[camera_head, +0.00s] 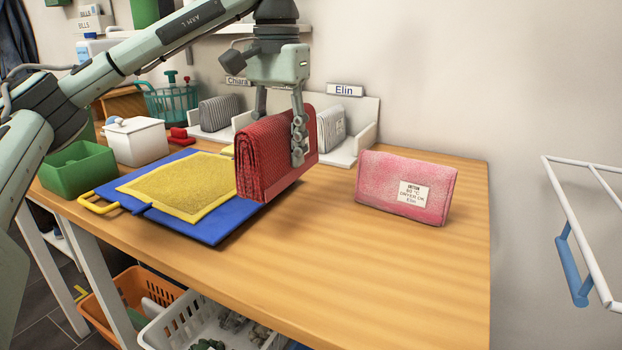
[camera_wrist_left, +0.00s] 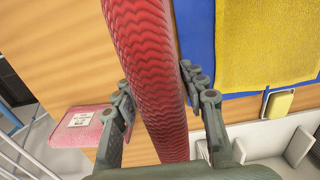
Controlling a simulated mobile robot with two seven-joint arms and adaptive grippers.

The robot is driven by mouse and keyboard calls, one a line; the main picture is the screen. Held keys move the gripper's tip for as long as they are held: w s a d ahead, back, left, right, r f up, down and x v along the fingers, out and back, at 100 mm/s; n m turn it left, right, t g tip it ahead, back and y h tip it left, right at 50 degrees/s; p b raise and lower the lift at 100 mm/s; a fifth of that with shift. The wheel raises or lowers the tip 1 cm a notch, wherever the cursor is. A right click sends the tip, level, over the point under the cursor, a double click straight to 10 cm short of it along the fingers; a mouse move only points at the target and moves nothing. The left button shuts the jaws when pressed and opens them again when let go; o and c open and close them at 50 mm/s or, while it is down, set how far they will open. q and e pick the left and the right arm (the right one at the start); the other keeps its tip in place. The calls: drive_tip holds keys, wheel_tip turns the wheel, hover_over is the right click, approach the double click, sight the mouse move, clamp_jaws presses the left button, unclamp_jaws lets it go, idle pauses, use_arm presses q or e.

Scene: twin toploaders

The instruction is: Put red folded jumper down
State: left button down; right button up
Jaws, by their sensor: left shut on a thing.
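The red folded jumper (camera_head: 262,162) hangs upright in my left gripper (camera_head: 284,128), by the right edge of the blue board in the head view. One finger shows on its near right side; the other is partly hidden behind it. In the left wrist view the jumper (camera_wrist_left: 150,60) runs between the two fingers of the left gripper (camera_wrist_left: 164,92). I cannot tell whether its lower edge touches the table. My right gripper is not in view.
A pink folded item (camera_head: 385,182) with a label stands on the wooden table (camera_head: 390,265). The blue board (camera_head: 215,228) carries a yellow cloth (camera_head: 170,185). Compartments marked Chiara (camera_head: 238,81) and Elin (camera_head: 344,90) hold grey striped items. The front right tabletop is clear.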

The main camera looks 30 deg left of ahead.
sight(305, 167)
use_arm(q)
drive_tip(key=w+d+f, duration=0.2)
drive_tip(key=w, duration=0.1)
drive_tip(key=shift+w+d+f, duration=0.15)
drive_tip(key=shift+d+f, duration=0.05)
drive_tip(key=shift+f, duration=0.05)
drive_tip(key=shift+w+d+f+b, duration=0.3)
drive_tip(key=shift+w+d+f, duration=0.2)
drive_tip(key=shift+w+f, duration=0.3)
wheel_tip(305, 167, down, 3)
drive_tip(key=shift+w, duration=0.1)
drive_tip(key=shift+f, duration=0.2)
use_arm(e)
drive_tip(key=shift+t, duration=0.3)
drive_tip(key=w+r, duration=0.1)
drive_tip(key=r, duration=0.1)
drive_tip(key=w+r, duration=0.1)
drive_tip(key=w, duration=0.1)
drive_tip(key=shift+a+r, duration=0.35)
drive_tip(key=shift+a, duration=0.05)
use_arm(q)
drive_tip(key=shift+f, duration=0.15)
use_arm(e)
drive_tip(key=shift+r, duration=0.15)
use_arm(q)
drive_tip(key=c, duration=0.9)
unclamp_jaws()
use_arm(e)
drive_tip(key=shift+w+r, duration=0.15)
